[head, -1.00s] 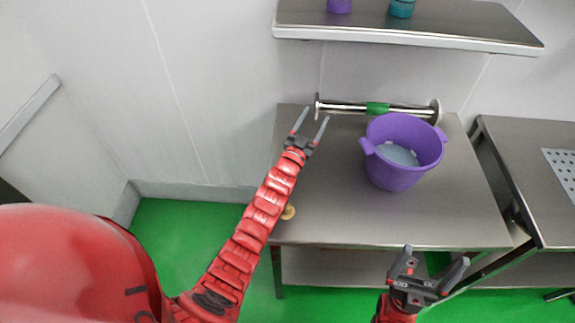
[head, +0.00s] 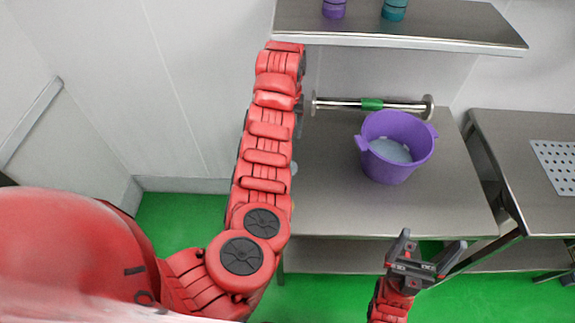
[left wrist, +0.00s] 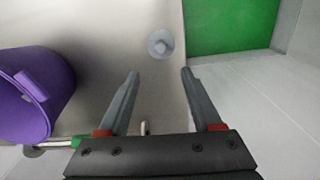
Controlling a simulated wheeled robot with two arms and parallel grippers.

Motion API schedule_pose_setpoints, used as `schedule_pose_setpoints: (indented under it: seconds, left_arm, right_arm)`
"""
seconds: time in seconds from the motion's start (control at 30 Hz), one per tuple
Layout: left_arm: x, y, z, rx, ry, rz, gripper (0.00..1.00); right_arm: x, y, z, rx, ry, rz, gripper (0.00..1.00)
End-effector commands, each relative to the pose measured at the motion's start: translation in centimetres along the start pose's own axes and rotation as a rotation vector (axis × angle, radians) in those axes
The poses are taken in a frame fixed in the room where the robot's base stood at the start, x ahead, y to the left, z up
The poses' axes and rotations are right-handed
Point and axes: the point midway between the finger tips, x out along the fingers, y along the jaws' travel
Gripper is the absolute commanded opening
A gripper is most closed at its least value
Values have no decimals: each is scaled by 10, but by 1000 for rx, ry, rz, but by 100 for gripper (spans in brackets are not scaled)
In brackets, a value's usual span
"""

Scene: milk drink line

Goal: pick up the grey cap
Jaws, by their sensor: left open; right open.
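The grey cap (left wrist: 160,43) is a small round disc with a raised centre, lying on the steel table near its edge in the left wrist view. A small part of it shows beside my left arm in the head view (head: 294,168). My left gripper (left wrist: 160,72) is open and empty, with the cap just beyond its fingertips and roughly centred between them. In the head view my left arm hides most of this gripper. My right gripper (head: 432,246) is open and empty, in front of the table's front edge.
A purple bucket (head: 378,165) with pale contents stands on the table (head: 440,205). A metal bar with a green middle (head: 372,104) lies behind it. A shelf (head: 430,35) with purple and teal items hangs above. Another steel table (head: 500,150) stands at right.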

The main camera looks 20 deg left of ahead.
Motion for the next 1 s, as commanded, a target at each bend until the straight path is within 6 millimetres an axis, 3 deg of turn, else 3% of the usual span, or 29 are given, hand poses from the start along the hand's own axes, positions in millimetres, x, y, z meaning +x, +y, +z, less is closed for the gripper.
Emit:
schedule_pose_setpoints:
  seconds: [0.1, 0.4, 0.5, 0.7, 1.0]
  left_arm:
    - [24, -3, 0, -1, 0, -2, 66]
    - [69, -1, -1, -1, 5, 3, 66]
    - [81, 0, 1, 0, -2, 0, 66]
    - [105, 0, -1, 0, 4, 1, 66]
    - [118, 0, -1, -2, 2, 1, 66]
  right_arm:
    - [-3, 0, 0, 0, 0, 0, 100]
    - [-20, -1, 3, 0, 0, 0, 100]
    - [2, 0, 0, 0, 0, 0, 100]
    - [8, 0, -1, 0, 0, 0, 100]
    - [18, 1, -3, 0, 0, 0, 100]
